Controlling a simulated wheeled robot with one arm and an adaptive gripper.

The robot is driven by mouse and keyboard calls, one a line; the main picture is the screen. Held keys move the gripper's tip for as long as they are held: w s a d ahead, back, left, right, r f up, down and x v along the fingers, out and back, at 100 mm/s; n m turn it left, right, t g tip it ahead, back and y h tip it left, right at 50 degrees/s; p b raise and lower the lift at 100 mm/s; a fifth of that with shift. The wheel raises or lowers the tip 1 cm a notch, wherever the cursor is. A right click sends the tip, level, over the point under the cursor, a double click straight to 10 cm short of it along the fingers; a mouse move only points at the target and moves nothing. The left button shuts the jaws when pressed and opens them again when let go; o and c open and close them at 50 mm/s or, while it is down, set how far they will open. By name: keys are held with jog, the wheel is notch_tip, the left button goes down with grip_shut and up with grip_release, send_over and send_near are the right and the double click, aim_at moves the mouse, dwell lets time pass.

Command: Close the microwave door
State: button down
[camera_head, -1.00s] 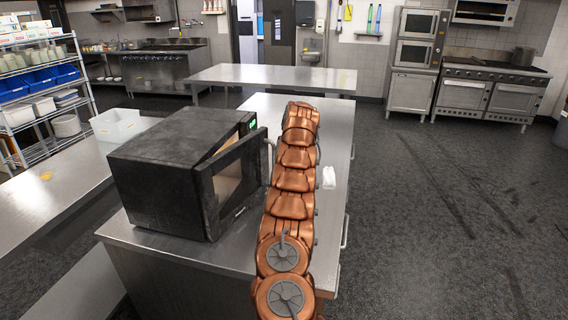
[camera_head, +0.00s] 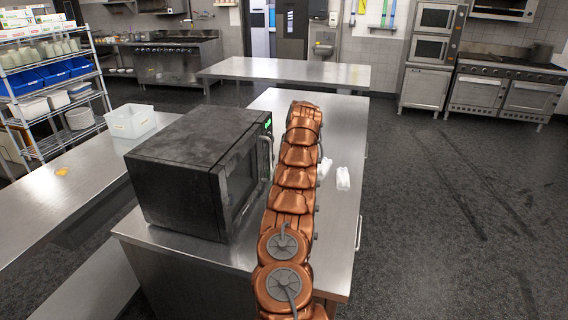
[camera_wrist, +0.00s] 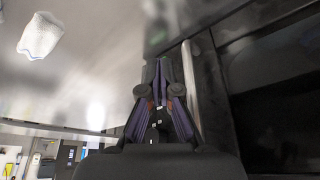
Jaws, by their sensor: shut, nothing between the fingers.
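The black microwave (camera_head: 180,165) stands on the steel counter. Its door (camera_head: 240,184) lies flush or nearly flush with the front, and no interior shows. I cannot tell whether a thin gap remains. The door handle (camera_head: 266,155) is partly behind my copper arm. In the wrist view the handle (camera_wrist: 190,88) is a pale upright bar beside the dark door (camera_wrist: 275,95). My gripper (camera_wrist: 165,64) is shut and empty, just left of the handle; I cannot tell whether they touch. My arm hides the gripper in the head view.
Two small white items (camera_head: 343,178) lie on the steel counter (camera_head: 335,215) right of my arm. A clear bin (camera_head: 130,121) is on the left table. A second steel table (camera_head: 285,72) stands behind. Open floor (camera_head: 450,210) lies to the right.

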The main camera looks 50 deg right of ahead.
jog(key=shift+r, duration=0.1)
jog(key=v, duration=1.1)
jog(key=shift+r, duration=0.35)
jog(key=shift+s+a, duration=0.1)
jog(key=shift+a, duration=0.05)
